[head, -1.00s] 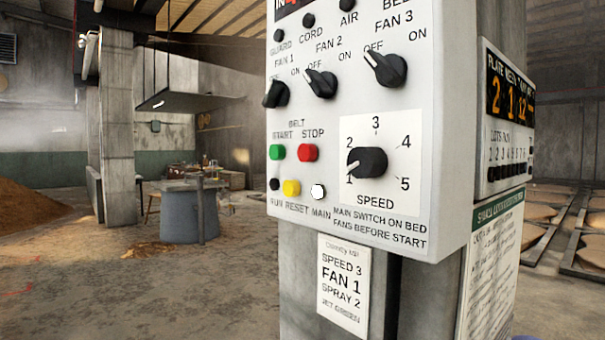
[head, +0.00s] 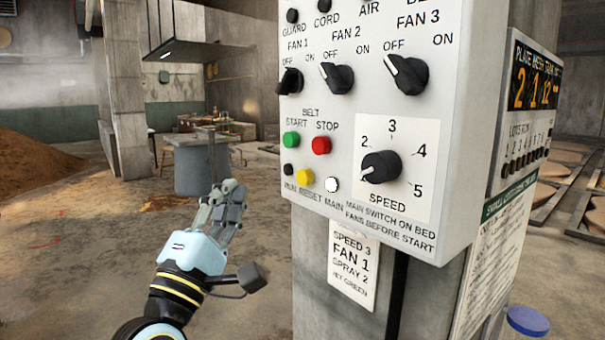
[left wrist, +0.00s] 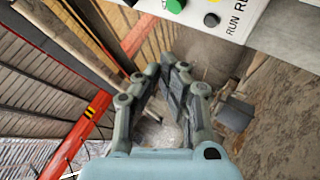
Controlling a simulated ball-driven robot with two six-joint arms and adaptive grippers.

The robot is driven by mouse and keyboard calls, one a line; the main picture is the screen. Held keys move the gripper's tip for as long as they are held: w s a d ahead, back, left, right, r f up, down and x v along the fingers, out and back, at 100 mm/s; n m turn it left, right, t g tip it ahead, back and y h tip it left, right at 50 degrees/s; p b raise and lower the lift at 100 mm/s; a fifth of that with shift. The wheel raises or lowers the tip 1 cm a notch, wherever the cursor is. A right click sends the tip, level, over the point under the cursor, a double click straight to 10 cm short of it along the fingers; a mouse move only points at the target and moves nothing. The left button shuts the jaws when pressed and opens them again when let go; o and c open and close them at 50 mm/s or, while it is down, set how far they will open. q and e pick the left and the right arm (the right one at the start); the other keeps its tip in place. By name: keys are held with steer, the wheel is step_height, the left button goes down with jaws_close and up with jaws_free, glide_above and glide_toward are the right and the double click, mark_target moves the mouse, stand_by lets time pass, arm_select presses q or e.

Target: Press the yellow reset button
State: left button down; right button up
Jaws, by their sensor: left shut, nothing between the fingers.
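The yellow reset button (head: 305,178) is on the lower left of a light grey control panel (head: 450,200), above the word RESET. A black RUN button (head: 289,169) is to its left and a white MAIN lamp or button (head: 331,184) to its right. In the left wrist view a sliver of the yellow button (left wrist: 214,1) shows at the top edge. My left gripper (head: 228,190) is shut and empty, left of the panel and a little below the button, apart from it. Its fingertips (left wrist: 167,68) meet in the left wrist view. My right gripper is out of view.
Above the yellow button are a green START button (head: 291,139) and a red STOP button (head: 321,145). A speed knob (head: 381,167) and fan knobs (head: 337,78) stick out. A concrete post (head: 315,265) carries the panel. Open floor lies to the left.

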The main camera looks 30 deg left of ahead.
mark_target(305, 177)
arm_select(q)
steer(key=shift+w, duration=0.1)
steer(key=w+d+b, duration=0.3)
steer(key=w, duration=0.5)
steer(key=shift+d, duration=0.2)
stand_by(1.2)
steer(key=shift+w, duration=0.1)
steer(key=shift+w+d+b, duration=0.15)
steer(key=shift+w+b, duration=0.15)
steer(key=shift+w+d, duration=0.2)
steer(key=shift+w, duration=0.25)
stand_by(0.8)
steer(key=shift+s, duration=0.15)
steer(key=shift+s+a, duration=0.35)
steer(key=shift+s, duration=0.35)
